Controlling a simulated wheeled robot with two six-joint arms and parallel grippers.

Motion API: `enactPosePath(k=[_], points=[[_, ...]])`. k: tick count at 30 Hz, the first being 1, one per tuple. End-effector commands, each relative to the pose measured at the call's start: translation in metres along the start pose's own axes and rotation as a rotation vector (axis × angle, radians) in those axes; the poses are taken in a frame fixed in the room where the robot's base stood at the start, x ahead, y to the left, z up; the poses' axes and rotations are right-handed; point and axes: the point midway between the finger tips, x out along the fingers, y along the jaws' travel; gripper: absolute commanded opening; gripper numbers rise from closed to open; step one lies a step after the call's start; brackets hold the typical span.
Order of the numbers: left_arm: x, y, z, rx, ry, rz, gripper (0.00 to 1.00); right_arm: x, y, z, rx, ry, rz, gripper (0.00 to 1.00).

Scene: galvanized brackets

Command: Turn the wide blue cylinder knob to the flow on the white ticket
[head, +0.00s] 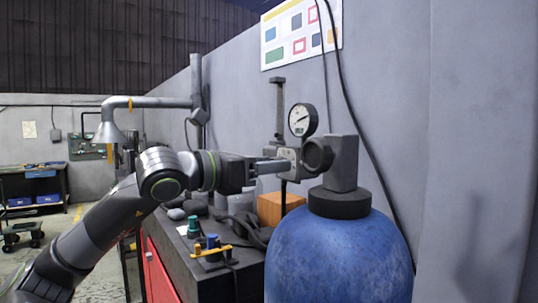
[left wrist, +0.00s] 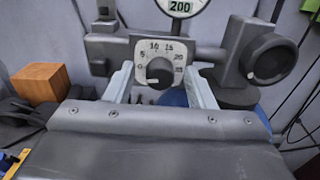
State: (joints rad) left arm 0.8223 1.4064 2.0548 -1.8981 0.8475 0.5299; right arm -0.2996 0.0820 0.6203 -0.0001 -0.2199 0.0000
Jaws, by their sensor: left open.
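The wide blue cylinder (head: 338,262) stands at the lower right in the head view, with a grey valve block (head: 342,165) on its neck. Its dark round knob (left wrist: 159,72) sits on a pale dial plate (left wrist: 178,47) marked from 0 to 25. A pale mark shows at the knob's lower left, near the 0 side. My left gripper (head: 284,166) is open, its fingers to either side of the knob in the left wrist view (left wrist: 160,86); I cannot tell whether they touch it. I cannot identify the white ticket. My right gripper is out of view.
A round gauge (head: 302,120) reading about 200 stands above the dial. A black handwheel (head: 318,155) is beside the valve block. An orange-brown block (head: 280,208) and small tools lie on the dark-topped red cabinet (head: 163,276). A wall poster (head: 301,35) and hanging cables are behind.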

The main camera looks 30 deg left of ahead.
Motion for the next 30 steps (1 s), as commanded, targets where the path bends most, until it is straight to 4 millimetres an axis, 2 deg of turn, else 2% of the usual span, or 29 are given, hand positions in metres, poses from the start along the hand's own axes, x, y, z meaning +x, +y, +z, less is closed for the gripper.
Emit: enactPosePath(k=[14, 24, 30], points=[[0.0053, -0.0005, -0.0003, 0.000, 0.001, 0.001, 0.50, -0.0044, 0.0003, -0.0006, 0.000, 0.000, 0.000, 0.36], [0.0052, -0.0005, -0.0002, 0.000, 0.001, 0.001, 0.06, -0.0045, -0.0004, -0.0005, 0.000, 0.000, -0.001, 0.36], [0.0052, -0.0006, -0.0006, 0.012, 0.000, 0.000, 0.06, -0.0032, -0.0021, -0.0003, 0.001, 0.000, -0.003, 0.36]])
